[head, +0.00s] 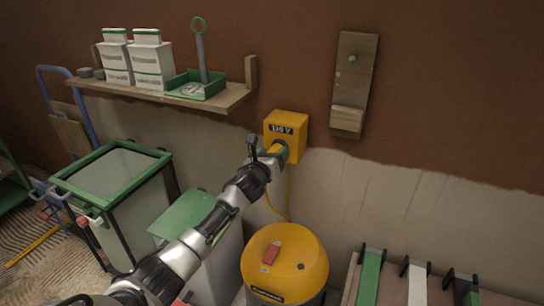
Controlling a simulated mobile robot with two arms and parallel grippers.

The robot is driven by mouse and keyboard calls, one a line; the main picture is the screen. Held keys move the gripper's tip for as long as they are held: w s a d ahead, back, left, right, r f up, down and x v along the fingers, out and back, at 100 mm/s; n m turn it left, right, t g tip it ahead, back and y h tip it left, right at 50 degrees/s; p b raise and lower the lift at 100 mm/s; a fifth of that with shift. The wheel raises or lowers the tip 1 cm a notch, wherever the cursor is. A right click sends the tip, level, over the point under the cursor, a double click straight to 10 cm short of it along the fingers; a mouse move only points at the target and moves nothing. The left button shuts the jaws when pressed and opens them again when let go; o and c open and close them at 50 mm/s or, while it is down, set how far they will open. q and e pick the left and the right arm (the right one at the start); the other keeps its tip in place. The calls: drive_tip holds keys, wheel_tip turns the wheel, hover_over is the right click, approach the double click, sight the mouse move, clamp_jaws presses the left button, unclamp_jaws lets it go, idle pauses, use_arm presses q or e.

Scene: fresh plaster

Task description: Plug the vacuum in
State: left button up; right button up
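The vacuum (286,258) has a rounded yellow top with a small red part on it and stands on the floor below the wall. A yellow socket box (286,124) marked 230 V is fixed to the wall. A green and yellow round piece, seemingly the plug (282,151), is at the lower front of the box. A thin yellow cable (287,200) hangs from there to the vacuum. My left gripper (272,156) is right at this piece. Its fingers are too small and overlapped to show whether they grip it. My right gripper is out of view.
A wooden shelf (228,101) with white cartons (152,62) and a green tray (208,89) juts out at upper left. A wooden board (352,88) hangs right of the box. Green-lidded bins (120,164) stand left. Rails (417,285) lie lower right.

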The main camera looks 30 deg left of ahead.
use_arm(q)
drive_tip(key=shift+o, duration=0.3)
drive_tip(key=shift+f, duration=0.1)
drive_tip(key=shift+s, duration=0.25)
drive_tip(key=s+p, duration=0.1)
drive_tip(key=s, duration=0.9)
drive_tip(key=shift+s+d, duration=0.15)
drive_tip(key=shift+d, duration=0.2)
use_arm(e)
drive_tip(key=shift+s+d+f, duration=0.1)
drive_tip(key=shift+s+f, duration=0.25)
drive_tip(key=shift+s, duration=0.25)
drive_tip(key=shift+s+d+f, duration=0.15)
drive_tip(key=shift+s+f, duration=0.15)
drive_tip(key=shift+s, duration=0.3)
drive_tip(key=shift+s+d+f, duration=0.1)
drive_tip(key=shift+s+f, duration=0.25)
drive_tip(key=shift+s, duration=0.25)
